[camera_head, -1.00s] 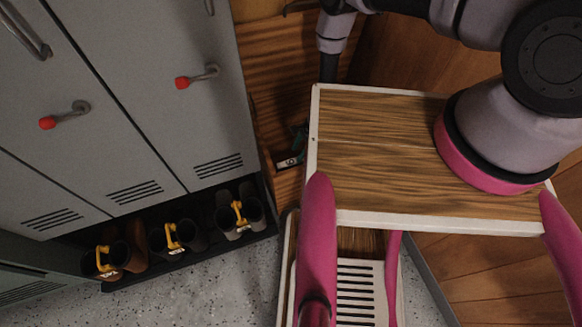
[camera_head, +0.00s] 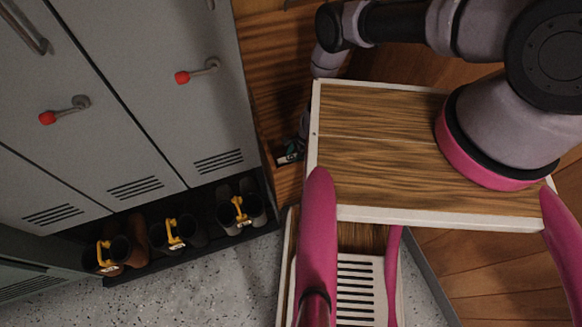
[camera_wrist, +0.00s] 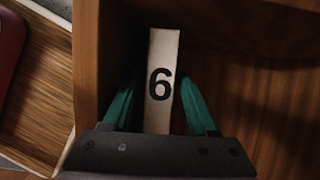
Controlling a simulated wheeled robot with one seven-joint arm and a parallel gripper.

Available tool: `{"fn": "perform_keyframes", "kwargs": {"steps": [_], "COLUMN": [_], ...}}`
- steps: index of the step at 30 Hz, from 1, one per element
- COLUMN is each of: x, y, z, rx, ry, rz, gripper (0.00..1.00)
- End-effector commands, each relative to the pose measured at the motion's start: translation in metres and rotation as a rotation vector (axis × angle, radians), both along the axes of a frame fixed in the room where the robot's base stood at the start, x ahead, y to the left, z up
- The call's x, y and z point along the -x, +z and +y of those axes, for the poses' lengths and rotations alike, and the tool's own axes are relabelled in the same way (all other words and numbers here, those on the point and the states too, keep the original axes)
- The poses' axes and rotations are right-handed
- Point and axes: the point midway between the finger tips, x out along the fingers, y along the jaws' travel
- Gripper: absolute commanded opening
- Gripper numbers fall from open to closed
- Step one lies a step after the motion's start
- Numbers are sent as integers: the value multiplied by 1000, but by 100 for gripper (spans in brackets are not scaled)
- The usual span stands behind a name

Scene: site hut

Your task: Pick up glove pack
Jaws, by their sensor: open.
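My gripper (camera_wrist: 160,82) is open, with one teal finger on each side of the pack. Narrow gaps seem to show between the fingers and the pack, and contact cannot be made out. The dark palm hides the pack's near end. In the head view the gripper (camera_head: 294,146) is small and dark beside the wooden unit, and the pack's pale end (camera_head: 288,159) shows just below it.
Grey lockers (camera_head: 130,90) with red-tipped handles stand at left, above a low rack of several boots (camera_head: 170,234). My wood-topped body fills the right, close to the gripper. Speckled floor (camera_head: 200,290) is clear at lower left. Compartment walls lie close around the gripper.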

Motion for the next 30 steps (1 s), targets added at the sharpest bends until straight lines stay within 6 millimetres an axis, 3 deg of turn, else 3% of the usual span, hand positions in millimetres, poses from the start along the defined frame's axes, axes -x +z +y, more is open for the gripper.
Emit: {"fn": "perform_keyframes", "kwargs": {"steps": [22,24,27,30], "x": [0,0,0,0], "y": [-5,-5,-5,-5], "z": [0,0,0,0], "rx": [0,0,0,0], "ry": [0,0,0,0], "rz": [0,0,0,0], "gripper": [59,32,0,0]}}
